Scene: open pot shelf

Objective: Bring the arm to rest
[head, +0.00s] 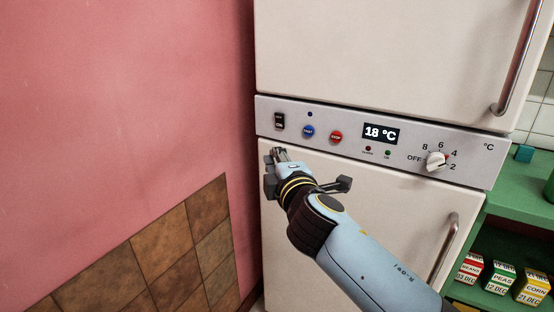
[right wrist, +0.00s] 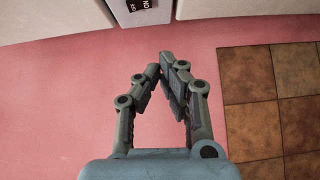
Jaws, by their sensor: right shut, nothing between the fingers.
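My right gripper (head: 279,155) shows in the head view in front of the fridge, just below the left end of its control panel (head: 370,135). My light blue right arm reaches up to it from the lower right. In the right wrist view the right gripper (right wrist: 164,66) has its fingertips together with nothing between them, with the pink wall behind. The left gripper is in neither view.
The white fridge (head: 350,200) has upper and lower doors with metal handles. Its panel carries a switch (head: 279,121), blue and red buttons, an 18 °C display and a knob (head: 435,161). A green shelf (head: 510,205) with boxes stands right. Brown tiles (head: 160,260) cover the lower left wall.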

